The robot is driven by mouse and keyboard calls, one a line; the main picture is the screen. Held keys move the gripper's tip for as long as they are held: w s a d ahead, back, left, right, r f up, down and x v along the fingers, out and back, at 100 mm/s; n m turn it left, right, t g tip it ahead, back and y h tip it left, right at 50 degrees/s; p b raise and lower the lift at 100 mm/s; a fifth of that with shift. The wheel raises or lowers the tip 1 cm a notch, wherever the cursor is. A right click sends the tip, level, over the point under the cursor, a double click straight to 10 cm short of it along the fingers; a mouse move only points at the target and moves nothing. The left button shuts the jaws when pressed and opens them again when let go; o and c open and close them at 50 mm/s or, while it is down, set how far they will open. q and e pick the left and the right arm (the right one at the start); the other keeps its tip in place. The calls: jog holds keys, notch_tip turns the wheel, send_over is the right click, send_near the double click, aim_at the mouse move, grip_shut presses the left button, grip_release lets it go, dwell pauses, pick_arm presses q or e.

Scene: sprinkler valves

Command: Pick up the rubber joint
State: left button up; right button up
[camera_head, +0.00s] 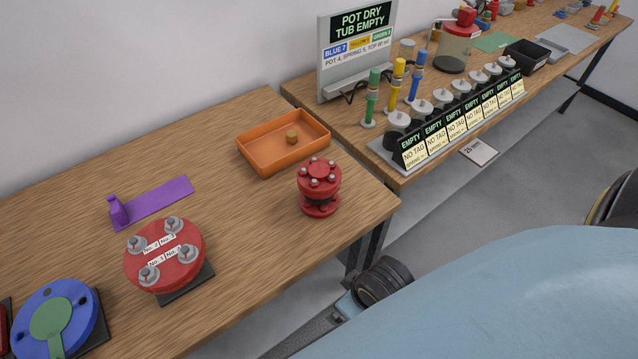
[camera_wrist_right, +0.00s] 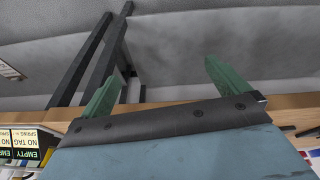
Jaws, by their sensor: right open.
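The rubber joint appears to be the red flanged piece (camera_head: 319,187) with a dark middle between two red flanges. It stands upright near the right end of the near wooden table in the head view, with several bolt heads on its top. Nothing is touching it. My right gripper (camera_wrist_right: 161,86) shows in the right wrist view with its two green fingers spread wide and nothing between them. The rubber joint cannot be made out in that view. My left gripper is not in view.
An orange tray (camera_head: 263,164) with a small brass piece (camera_head: 292,137) is behind the joint. To the left are a red bolted disc (camera_head: 167,254), a purple strip (camera_head: 160,201) and a blue disc (camera_head: 57,312). A second table carries valves and labels (camera_head: 437,140). Table between disc and joint is clear.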

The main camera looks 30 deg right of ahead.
notch_tip(320, 180, up, 8)
jog(key=w+d+n+t+p, duration=0.1)
jog(key=n, duration=0.2)
jog(key=n+t+h, duration=0.5)
jog(key=n+t, duration=0.3)
jog(key=n, duration=1.9)
send_near(321, 179)
jog(key=shift+t+y, duration=0.3)
jog(key=shift+t, duration=0.1)
jog(key=x, duration=0.6)
jog(key=shift+w+d+f, duration=0.15)
jog(key=shift+w+f, duration=0.05)
jog(key=shift+f, duration=0.25)
jog(key=shift+x, duration=2.8)
jog(key=shift+s+d+f, duration=0.15)
jog(key=shift+d, duration=0.05)
jog(key=c, duration=1.8)
jog(key=shift+r, duration=0.25)
